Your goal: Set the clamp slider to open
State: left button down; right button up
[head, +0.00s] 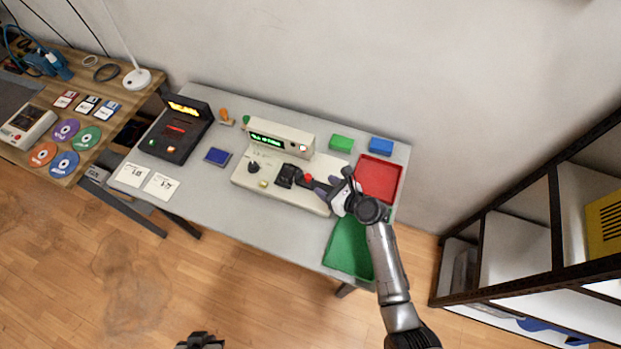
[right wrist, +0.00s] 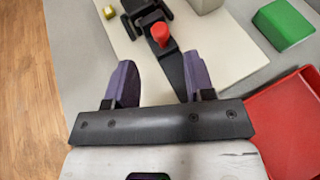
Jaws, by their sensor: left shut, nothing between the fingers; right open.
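The clamp slider appears as a red knob (head: 309,178) on a black track on the cream machine (head: 244,179). In the right wrist view the red knob (right wrist: 160,34) stands on the dark track (right wrist: 172,67), just beyond my fingertips. A black clamp block (head: 286,176) sits left of the knob. My right gripper (head: 322,187) is open, to the right of the knob; in the right wrist view its purple fingers (right wrist: 160,78) are spread with the track between them and the knob ahead, apart from both. My left gripper (head: 200,341) is shut and empty at the bottom edge, away from the table.
A red tray (head: 379,180) and green tray (head: 347,250) lie to the right. Green (head: 342,143) and blue (head: 381,146) blocks stand behind.

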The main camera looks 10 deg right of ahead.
aim_at(310, 178)
jog(key=b+x, duration=0.2)
jog(key=x, duration=0.5)
jog(key=shift+w+a+f, duration=0.15)
jog(key=shift+w, duration=0.05)
jog(key=shift+c, duration=0.5)
jog(key=shift+c, duration=1.4)
grip_shut()
